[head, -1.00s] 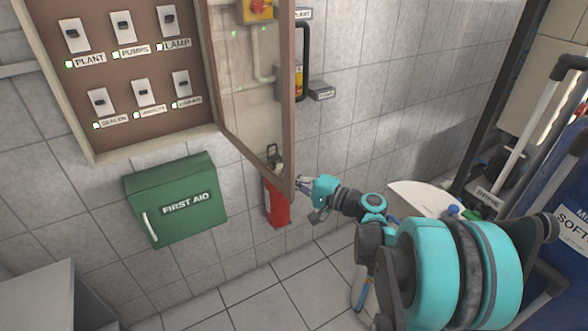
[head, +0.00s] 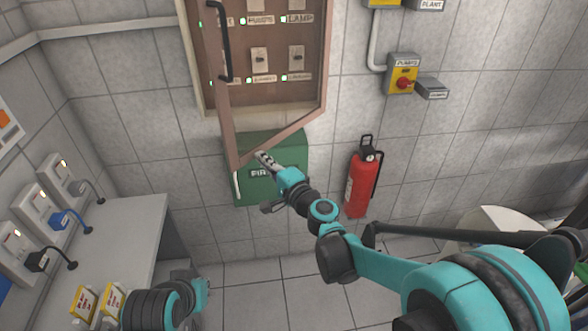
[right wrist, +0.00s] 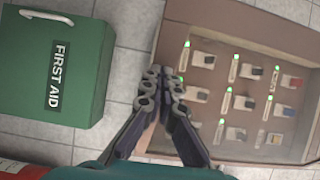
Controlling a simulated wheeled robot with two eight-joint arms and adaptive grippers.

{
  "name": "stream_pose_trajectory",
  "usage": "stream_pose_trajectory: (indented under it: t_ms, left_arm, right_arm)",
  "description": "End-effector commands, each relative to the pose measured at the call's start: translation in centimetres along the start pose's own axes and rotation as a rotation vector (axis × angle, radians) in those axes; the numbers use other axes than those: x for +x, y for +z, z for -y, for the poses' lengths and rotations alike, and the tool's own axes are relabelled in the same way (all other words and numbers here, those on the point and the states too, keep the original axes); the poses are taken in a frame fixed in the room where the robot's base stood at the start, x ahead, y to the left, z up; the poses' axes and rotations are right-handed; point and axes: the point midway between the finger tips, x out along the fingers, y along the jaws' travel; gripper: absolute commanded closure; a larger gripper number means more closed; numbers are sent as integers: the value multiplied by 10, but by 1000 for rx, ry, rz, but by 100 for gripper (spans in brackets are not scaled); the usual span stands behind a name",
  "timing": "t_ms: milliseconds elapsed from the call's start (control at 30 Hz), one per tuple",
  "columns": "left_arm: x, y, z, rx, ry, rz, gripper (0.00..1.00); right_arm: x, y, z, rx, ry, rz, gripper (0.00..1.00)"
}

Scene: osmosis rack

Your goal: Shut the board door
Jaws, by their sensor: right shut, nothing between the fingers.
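The board (head: 205,105) is on the tiled wall, with several switches and green lamps. Its door (head: 228,120) has a brown frame, a clear pane and a black handle (head: 224,42). The door is hinged on the board's right side and stands open, its free edge out from the wall near the board's left side. My right gripper (head: 262,157) is shut and empty at the door's lower rail; I cannot tell if it touches. In the right wrist view the shut fingers (right wrist: 161,88) are beside the board (right wrist: 190,20). My left gripper's fingers do not show.
A green first aid box (head: 285,175) is under the board, partly behind my right gripper. A red fire extinguisher (head: 360,182) is to its right. A yellow switch box (head: 403,72) is on the wall at right. A grey bench (head: 125,225) is at left.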

Motion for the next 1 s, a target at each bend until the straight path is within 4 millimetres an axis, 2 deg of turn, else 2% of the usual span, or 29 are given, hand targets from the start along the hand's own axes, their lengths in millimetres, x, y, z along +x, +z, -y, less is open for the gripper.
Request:
stream_pose_trajectory:
  t_ms: [33,133,300,500,700,1000]
  left_arm:
    - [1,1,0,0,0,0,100]
    - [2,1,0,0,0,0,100]
    - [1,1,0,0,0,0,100]
    - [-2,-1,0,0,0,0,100]
    - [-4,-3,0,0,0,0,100]
    - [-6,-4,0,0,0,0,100]
  right_arm:
    - [17,14,-1,0,0,-34,100]
    - [48,21,-1,0,0,-130,100]
    - [98,26,0,0,0,-290,100]
    - [148,22,0,0,0,-447,100]
    - [180,14,0,0,0,-554,100]
    - [202,8,0,0,0,-628,100]
